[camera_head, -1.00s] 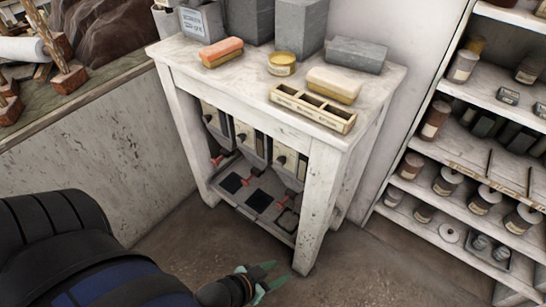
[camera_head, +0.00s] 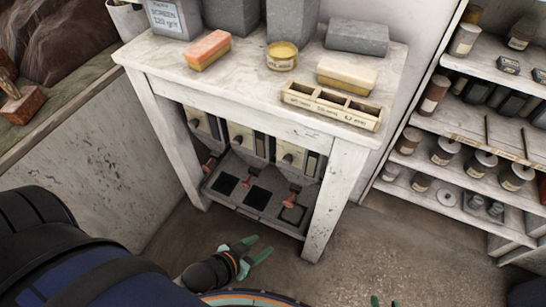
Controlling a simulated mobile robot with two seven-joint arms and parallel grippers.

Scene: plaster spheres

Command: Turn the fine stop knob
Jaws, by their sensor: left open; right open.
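Three hopper units hang under the white bench (camera_head: 315,128), each with a small dark round knob on its pale front: a left knob (camera_head: 194,123), a middle knob (camera_head: 238,140) and a right knob (camera_head: 288,157). I cannot read which one is the fine stop. Red-orange pieces show below the hoppers, above a grey tray (camera_head: 240,207) with dark square openings. My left gripper (camera_head: 262,245), with green fingers, is open and empty in front of the bench, low in the picture and apart from the knobs. My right gripper (camera_head: 385,302) shows only its green fingertips at the bottom edge, apart and empty.
On the bench top are an orange sponge block (camera_head: 208,50), a yellow tin (camera_head: 282,56), a cream block (camera_head: 347,74), a grey block (camera_head: 359,37) and a compartment box (camera_head: 331,105). The bench's front right leg (camera_head: 335,195) stands beside the hoppers. Shelves (camera_head: 460,140) with jars are at right.

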